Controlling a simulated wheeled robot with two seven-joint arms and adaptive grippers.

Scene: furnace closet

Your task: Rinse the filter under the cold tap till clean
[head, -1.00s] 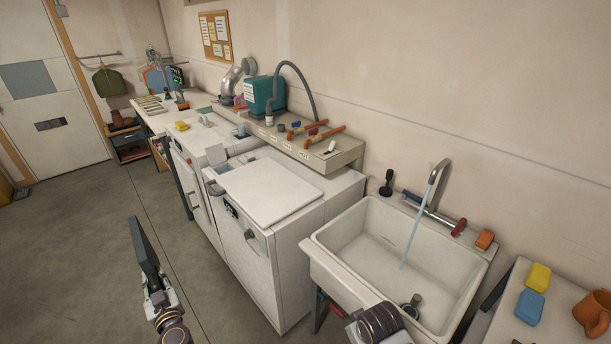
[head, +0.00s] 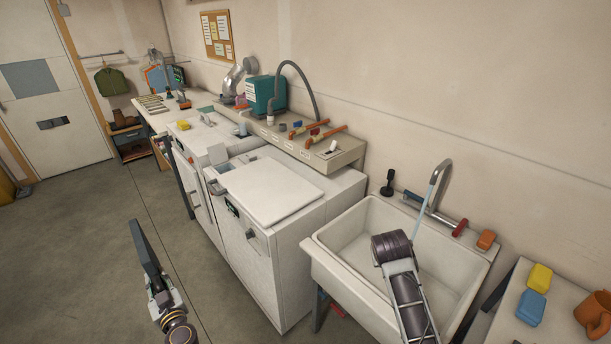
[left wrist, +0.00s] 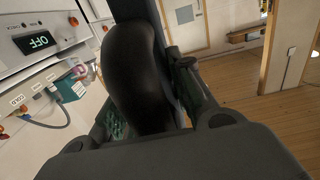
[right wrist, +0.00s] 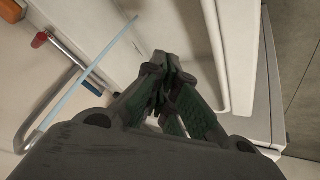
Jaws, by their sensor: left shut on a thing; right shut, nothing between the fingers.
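The filter (head: 147,250) is a dark grey slab, seen nearly edge-on at the lower left of the head view, above the floor and away from the sink. My left gripper (head: 157,288) is shut on it; the filter also fills the space between the fingers in the left wrist view (left wrist: 140,70). The tap (head: 437,185) has a blue handle (head: 411,195) and a red handle (head: 460,228), and a pale blue stream (head: 424,212) runs from it. My right arm reaches over the sink (head: 340,262); its gripper (right wrist: 163,88) is shut and empty in the right wrist view.
White machines (head: 262,270) stand left of the sink, with a shelf of orange-handled valves (head: 328,136) behind. A side table at right holds a yellow sponge (head: 540,276), a blue sponge (head: 530,307) and an orange mug (head: 594,314).

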